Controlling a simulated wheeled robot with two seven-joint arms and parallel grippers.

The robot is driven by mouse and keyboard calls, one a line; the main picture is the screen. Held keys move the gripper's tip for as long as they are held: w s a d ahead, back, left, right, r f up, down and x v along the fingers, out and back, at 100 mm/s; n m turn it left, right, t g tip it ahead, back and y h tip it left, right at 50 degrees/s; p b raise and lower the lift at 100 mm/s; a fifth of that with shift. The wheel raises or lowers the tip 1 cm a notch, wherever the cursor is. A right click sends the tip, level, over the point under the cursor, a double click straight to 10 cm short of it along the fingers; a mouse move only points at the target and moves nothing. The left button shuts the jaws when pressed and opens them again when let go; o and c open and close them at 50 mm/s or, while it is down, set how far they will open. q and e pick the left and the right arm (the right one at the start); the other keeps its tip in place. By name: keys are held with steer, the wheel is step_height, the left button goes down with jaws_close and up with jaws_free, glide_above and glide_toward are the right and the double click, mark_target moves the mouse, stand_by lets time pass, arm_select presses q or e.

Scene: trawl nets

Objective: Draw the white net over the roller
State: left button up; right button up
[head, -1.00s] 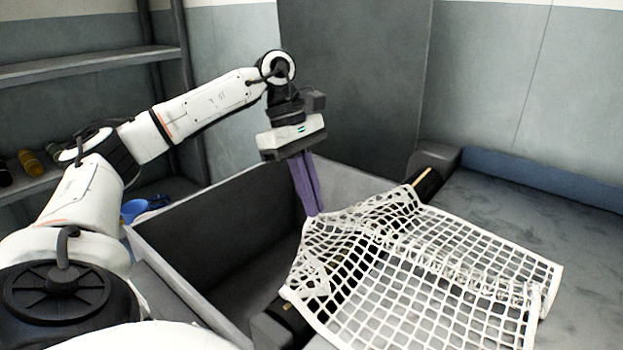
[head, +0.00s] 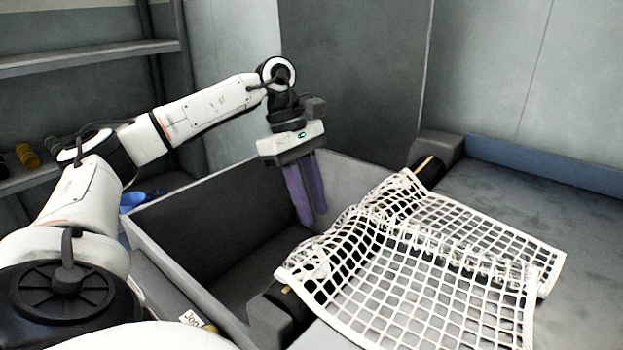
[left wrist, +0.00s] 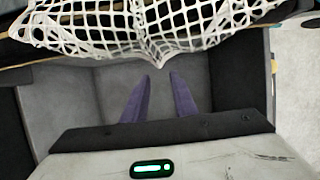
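The white net (head: 430,275) lies over the grey table on the right and across the dark roller (head: 432,176), with its left edge at the bin side. Most of the roller is hidden under the mesh; its two ends show. My left gripper (head: 313,218) points down over the grey bin, left of the net, with its purple fingers apart and empty. In the left wrist view the fingers (left wrist: 158,74) are spread, and the net (left wrist: 110,38) hangs just beyond their tips, not between them. My right gripper is not in view.
The grey bin (head: 165,232) is open, and its visible floor looks empty. A dark upright panel (head: 350,75) stands behind it. The table (head: 500,195) is bare behind the net. Shelves with small jars (head: 28,157) stand at the left.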

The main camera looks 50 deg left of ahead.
arm_select(q)
steer(key=o, duration=1.3)
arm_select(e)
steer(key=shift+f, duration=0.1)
arm_select(q)
steer(key=r+p, duration=0.2)
steer(key=p, duration=0.1)
steer(key=r+y+p, duration=0.1)
steer(key=r+p, duration=0.1)
steer(key=p, duration=0.1)
steer(key=a+r+y+p, duration=0.1)
steer(key=r+p, duration=0.1)
steer(key=shift+s+g+p, duration=0.15)
steer(key=shift+g+p, duration=0.15)
steer(key=shift+p, duration=0.1)
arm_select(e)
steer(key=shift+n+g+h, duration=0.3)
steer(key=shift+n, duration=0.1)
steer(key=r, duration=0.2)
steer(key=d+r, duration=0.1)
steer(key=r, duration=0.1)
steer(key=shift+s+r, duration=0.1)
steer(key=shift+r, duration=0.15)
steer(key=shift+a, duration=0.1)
